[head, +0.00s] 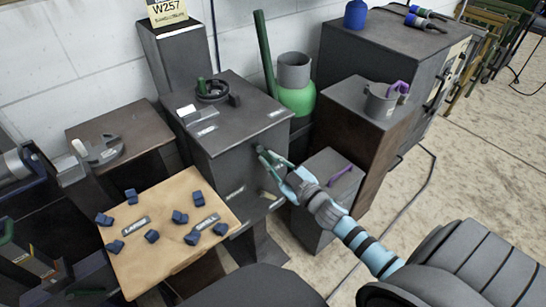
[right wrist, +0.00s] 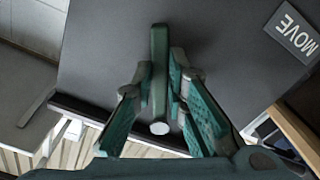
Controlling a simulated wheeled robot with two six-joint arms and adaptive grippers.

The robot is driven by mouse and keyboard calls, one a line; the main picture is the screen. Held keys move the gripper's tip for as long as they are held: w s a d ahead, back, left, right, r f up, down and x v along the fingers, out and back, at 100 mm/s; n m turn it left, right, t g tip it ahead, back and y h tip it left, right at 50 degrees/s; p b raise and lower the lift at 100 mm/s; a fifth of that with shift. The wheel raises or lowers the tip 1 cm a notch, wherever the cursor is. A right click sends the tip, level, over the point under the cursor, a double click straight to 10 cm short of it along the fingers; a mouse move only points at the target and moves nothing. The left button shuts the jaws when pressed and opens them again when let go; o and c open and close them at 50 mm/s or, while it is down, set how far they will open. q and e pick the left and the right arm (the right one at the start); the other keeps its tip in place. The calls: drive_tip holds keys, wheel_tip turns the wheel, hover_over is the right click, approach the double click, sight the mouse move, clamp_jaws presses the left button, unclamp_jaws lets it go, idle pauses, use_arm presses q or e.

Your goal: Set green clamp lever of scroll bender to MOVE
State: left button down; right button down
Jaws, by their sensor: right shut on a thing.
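The scroll bender (head: 235,140) is a dark grey cabinet with a round fixture on top, in the middle of the head view. My right gripper (head: 268,158) reaches its side face from the lower right. In the right wrist view the green clamp lever (right wrist: 159,70) is a straight bar with a pale round end, lying between the teal fingers (right wrist: 165,110) of my right gripper, which is shut on it. The MOVE label (right wrist: 297,32) is on the dark face to the upper right there. In the head view the gripper largely hides the lever. My left gripper is not in view.
A tan board (head: 165,265) with several blue blocks and LARGE and SMALL labels stands at the lower left. A grey box with a purple handle (head: 340,172) stands just right of my right gripper. A green cylinder (head: 298,98) is behind. Floor is open at the right.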

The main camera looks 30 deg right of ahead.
sight(243, 164)
drive_tip(key=a+m+p, duration=0.1)
drive_tip(key=m+p, duration=0.1)
drive_tip(key=a+m+p, duration=0.1)
drive_tip(key=m+p, duration=0.1)
drive_tip(key=a+m+p, duration=0.1)
drive_tip(key=m, duration=0.1)
drive_tip(key=shift+s+a+f+p, duration=0.15)
drive_tip(key=shift+p, duration=0.25)
drive_tip(key=m+p, duration=0.1)
drive_tip(key=a+m+p, duration=0.1)
drive_tip(key=shift+s+a+m, duration=0.1)
drive_tip(key=shift+a+m, duration=0.15)
drive_tip(key=shift+m, duration=0.15)
drive_tip(key=shift+a+r+m+p, duration=0.2)
drive_tip(key=shift+a+m+p, duration=0.25)
drive_tip(key=shift+m+p, duration=0.35)
drive_tip(key=shift+a+r+m+p, duration=0.2)
drive_tip(key=shift+a+m+p, duration=0.35)
drive_tip(key=shift+m, duration=0.45)
drive_tip(key=c, duration=1.6)
unclamp_jaws()
drive_tip(key=shift+s, duration=0.1)
